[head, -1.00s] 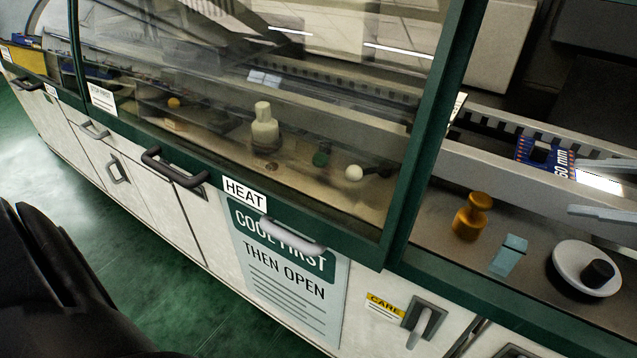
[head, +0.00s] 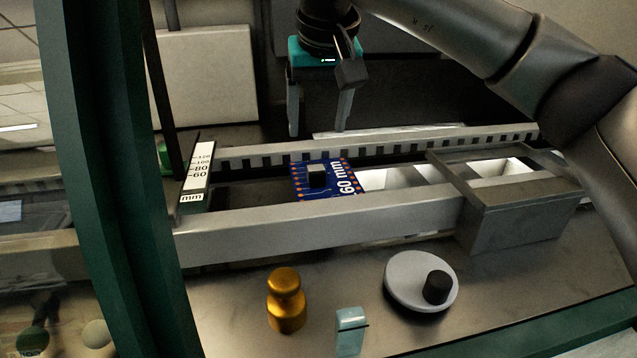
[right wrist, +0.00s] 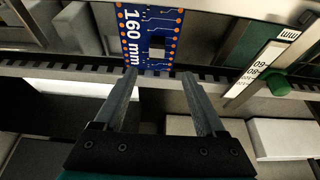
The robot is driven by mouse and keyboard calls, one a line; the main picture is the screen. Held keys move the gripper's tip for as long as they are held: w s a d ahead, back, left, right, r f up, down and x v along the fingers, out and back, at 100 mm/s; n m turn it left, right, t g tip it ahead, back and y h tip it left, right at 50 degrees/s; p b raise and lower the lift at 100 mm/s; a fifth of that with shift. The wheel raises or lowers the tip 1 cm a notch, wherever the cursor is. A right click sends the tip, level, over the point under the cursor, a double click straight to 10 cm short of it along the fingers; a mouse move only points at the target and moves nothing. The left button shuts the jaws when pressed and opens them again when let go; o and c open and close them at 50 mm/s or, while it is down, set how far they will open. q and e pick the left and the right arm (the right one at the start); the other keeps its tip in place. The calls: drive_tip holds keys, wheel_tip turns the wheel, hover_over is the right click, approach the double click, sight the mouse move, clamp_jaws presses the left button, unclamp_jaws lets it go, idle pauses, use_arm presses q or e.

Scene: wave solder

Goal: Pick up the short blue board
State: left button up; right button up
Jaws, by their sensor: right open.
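A blue board (head: 324,181) with orange dots, a dark square part and white "mm" print lies between the two rails of the conveyor, roughly level. In the right wrist view the board (right wrist: 152,42) shows beyond the fingertips, its print reading like "160 mm". My right gripper (head: 318,130) is open and empty, its fingers pointing down above and behind the board at the far rail. In the right wrist view the fingertips (right wrist: 159,75) stand apart near the toothed rail, close to the board's near edge. My left gripper is out of view.
A millimetre scale (head: 197,168) stands left of the board. The metal near rail (head: 330,226) and a grey box (head: 520,212) at the right bound the conveyor.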

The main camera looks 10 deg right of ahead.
drive_tip(key=b, duration=0.2)
hover_over(316, 169)
drive_tip(key=s, duration=0.2)
drive_tip(key=f, duration=0.5)
drive_tip(key=shift+a+f, duration=0.3)
drive_tip(key=shift+f, duration=0.1)
drive_tip(key=shift+d+b+x, duration=0.15)
drive_tip(key=shift+b+x, duration=0.05)
drive_tip(key=shift+x, duration=0.5)
drive_tip(key=shift+d+b+x, duration=0.15)
drive_tip(key=shift+b+x, duration=0.05)
drive_tip(key=shift+x, duration=0.5)
drive_tip(key=shift+b+x, duration=0.35)
drive_tip(key=shift+x, duration=0.9)
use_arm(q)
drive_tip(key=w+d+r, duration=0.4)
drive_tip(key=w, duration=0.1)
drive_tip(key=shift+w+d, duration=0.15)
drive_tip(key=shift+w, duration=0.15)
use_arm(e)
drive_tip(key=shift+s, duration=0.1)
clamp_jaws()
